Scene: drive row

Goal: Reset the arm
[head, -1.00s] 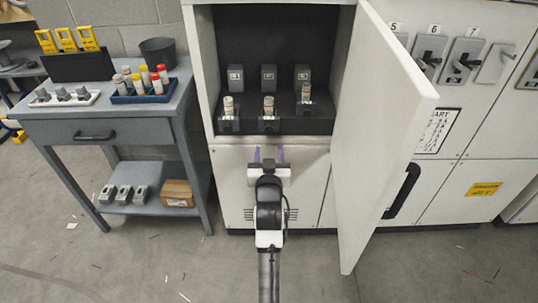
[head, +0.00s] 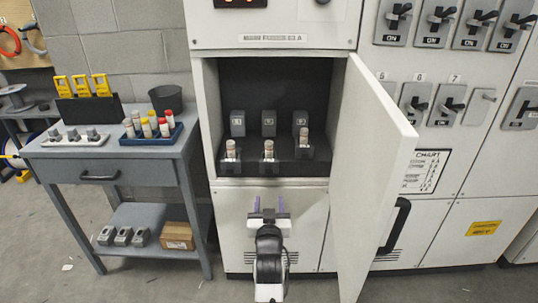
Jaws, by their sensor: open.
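My arm reaches forward from the bottom of the head view. My gripper (head: 269,204) has two purple fingers set apart with nothing between them, so it is open and empty. It is in front of the lower white panel, below the open cabinet compartment (head: 268,92). Inside the compartment, several pale cylindrical fuses (head: 268,149) stand in dark holders in a row, with grey tagged blocks (head: 269,122) behind them.
The white cabinet door (head: 378,165) stands open to the right of my arm. A grey workbench (head: 100,172) at left carries a blue tray (head: 151,138) of cylinders, a dark bin (head: 169,99) and yellow tools (head: 80,85). Switches (head: 439,18) line the right panels.

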